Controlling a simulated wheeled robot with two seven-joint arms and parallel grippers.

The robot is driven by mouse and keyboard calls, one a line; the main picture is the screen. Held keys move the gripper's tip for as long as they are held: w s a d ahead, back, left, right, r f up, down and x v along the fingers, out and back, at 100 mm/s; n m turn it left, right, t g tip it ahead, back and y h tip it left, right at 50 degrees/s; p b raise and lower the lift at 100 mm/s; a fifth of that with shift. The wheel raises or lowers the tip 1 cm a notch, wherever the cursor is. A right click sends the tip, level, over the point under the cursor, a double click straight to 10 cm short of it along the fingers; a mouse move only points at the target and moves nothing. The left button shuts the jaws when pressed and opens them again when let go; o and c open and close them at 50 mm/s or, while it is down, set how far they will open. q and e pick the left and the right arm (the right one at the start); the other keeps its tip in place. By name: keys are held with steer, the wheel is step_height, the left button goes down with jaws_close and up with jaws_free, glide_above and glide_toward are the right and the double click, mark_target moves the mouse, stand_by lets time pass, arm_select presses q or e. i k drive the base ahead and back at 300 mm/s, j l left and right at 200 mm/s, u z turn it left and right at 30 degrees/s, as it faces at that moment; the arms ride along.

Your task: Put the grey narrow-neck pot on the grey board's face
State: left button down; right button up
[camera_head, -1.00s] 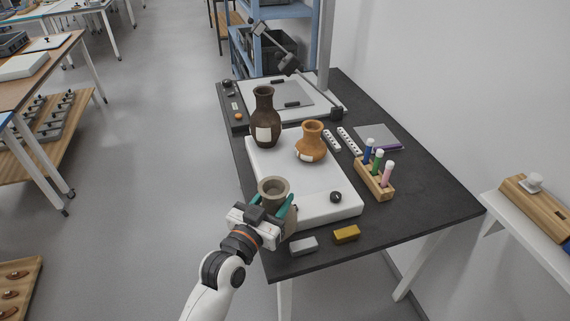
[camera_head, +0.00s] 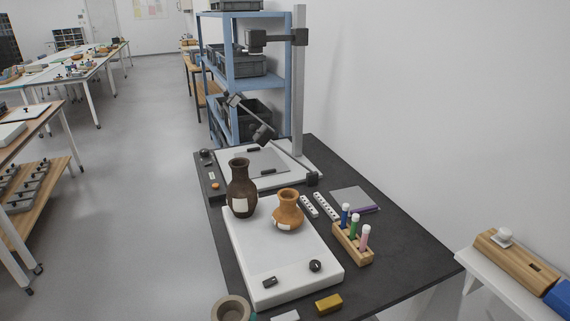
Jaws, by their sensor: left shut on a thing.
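The grey-brown pot (camera_head: 232,309) shows at the bottom edge, left of the middle. Its round open mouth faces up, and its lower body is cut off by the picture edge. My left gripper (camera_head: 232,318) is shut on it; only slivers of teal finger show beside it. The grey board (camera_head: 258,162) lies flat on the white base of a stand at the table's far end, its visible face bare apart from small black bars at its edges. My right gripper is out of view.
A dark brown vase (camera_head: 241,190) and an orange pot (camera_head: 288,212) stand on a white slab (camera_head: 290,255), between the held pot and the board. A wooden pen rack (camera_head: 353,246) is to the right. A post (camera_head: 299,85) and jointed arm (camera_head: 250,118) rise by the board.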

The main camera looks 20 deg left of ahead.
mark_target(265, 159)
steer(key=i+j+z, duration=0.1)
steer(key=j+z, duration=0.25)
steer(key=i+j+z, duration=0.1)
steer(key=j+z, duration=0.6)
steer(key=j, duration=3.05)
